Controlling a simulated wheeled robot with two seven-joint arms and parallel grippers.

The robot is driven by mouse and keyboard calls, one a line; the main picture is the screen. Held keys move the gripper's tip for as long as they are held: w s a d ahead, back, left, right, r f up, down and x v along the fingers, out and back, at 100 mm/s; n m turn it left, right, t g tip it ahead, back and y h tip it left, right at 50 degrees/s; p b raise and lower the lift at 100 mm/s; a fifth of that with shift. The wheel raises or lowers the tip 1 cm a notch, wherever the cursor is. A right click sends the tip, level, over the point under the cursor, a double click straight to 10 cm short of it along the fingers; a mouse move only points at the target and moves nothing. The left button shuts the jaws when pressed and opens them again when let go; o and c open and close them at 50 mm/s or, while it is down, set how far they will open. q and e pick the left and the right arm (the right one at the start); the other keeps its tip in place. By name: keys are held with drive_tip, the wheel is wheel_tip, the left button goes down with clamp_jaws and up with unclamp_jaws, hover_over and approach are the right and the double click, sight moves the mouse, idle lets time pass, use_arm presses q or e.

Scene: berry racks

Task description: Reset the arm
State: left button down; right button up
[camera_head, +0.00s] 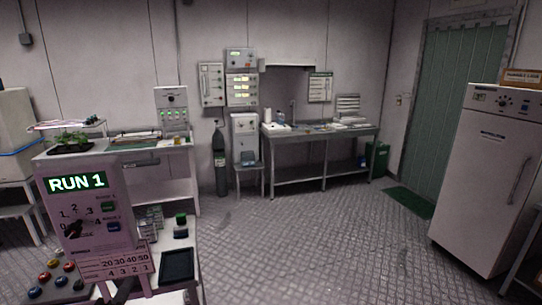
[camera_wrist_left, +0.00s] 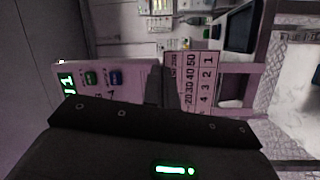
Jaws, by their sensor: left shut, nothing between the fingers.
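My left gripper (camera_head: 122,288) shows as a dark shape at the bottom left of the head view, in front of the small number card (camera_head: 115,265). In the left wrist view its dark shut fingers (camera_wrist_left: 153,88) stand between the pink control panel and the card, with nothing held. The control panel (camera_head: 82,205) has a lit "RUN 1" display, a dark dial knob and green and blue buttons. My fingers appear apart from the panel, but the exact gap cannot be told. My right gripper is in neither view.
Coloured buttons (camera_head: 50,275) lie at the lower left. A dark tray (camera_head: 177,265) sits right of the card. Behind are a bench with a plant (camera_head: 70,142), a steel sink table (camera_head: 320,134) and a gas cylinder (camera_head: 219,160). A white cabinet (camera_head: 485,180) stands right. The middle floor is clear.

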use_arm(q)
drive_tip(key=s+d+f+m+g, duration=0.3)
drive_tip(key=s+f+m+g, duration=0.15)
drive_tip(key=f, duration=0.35)
drive_tip(key=s+d+f+m+g, duration=0.35)
drive_tip(key=s+f, duration=0.25)
drive_tip(key=f, duration=0.2)
drive_tip(key=s+d+f+m+g, duration=0.2)
drive_tip(key=s+f+m+g, duration=0.15)
drive_tip(key=s, duration=0.35)
drive_tip(key=s+d+f+m+g, duration=0.1)
drive_tip(key=s+f+m+g, duration=0.3)
drive_tip(key=s, duration=0.3)
wheel_tip(320, 180, down, 27)
drive_tip(key=s+m+g, duration=0.1)
drive_tip(key=s+m, duration=0.1)
drive_tip(key=s+a+f+g, duration=0.1)
drive_tip(key=s+a+f, duration=0.1)
drive_tip(key=s+f, duration=1.3)
drive_tip(key=shift+s+a+f+h+b, duration=0.2)
drive_tip(key=shift+s+a+h+b, duration=0.1)
drive_tip(key=shift+s+b, duration=0.25)
drive_tip(key=shift+s+g, duration=0.15)
drive_tip(key=shift+g, duration=0.1)
